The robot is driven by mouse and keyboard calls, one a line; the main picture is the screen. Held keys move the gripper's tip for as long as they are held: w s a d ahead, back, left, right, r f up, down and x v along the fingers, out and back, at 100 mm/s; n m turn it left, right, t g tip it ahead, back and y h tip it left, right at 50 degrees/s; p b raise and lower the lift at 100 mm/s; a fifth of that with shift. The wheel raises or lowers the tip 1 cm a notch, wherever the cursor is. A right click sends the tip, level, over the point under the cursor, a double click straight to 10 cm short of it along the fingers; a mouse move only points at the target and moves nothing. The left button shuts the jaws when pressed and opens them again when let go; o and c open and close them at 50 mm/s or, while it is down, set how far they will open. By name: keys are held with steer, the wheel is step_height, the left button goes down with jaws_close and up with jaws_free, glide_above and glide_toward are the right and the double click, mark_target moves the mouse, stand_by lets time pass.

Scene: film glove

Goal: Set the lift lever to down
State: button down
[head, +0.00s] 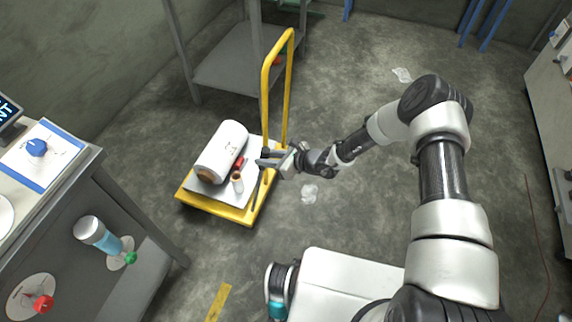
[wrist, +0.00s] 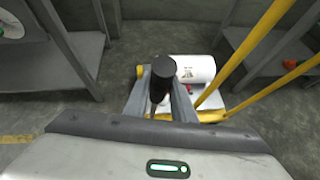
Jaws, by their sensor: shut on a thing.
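A black round-topped knob on a dark stem (wrist: 163,66), which I take for the lift lever, stands between my fingers in the wrist view. My gripper (head: 263,158) is shut on it, beside the yellow cart's handle. The gripper's two grey fingers also show in the wrist view (wrist: 161,95), one on each side of the stem. In the head view the lever is largely hidden by the gripper, and its setting cannot be read. The yellow cart (head: 197,203) carries a large white roll (head: 222,150); the roll also shows in the wrist view (wrist: 196,69).
The cart's yellow handle (head: 265,95) rises close by my gripper. A small red item (head: 239,163) and a small upright cylinder (head: 237,184) are by the roll. A grey bench (head: 120,205) stands at left, a grey table (head: 228,72) behind. Floor right of the cart is mostly clear.

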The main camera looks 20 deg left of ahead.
steer(key=w+a+r+h, duration=0.1)
steer(key=a+h, duration=0.1)
steer(key=a, duration=0.9)
steer(key=shift+w+h, duration=0.2)
steer(key=shift+h, duration=0.1)
steer(key=shift+d+r, duration=0.1)
steer(key=c, duration=1.5)
jaws_free()
steer(key=shift+c, duration=0.2)
steer(key=shift+o, duration=0.3)
steer(key=shift+s, duration=0.1)
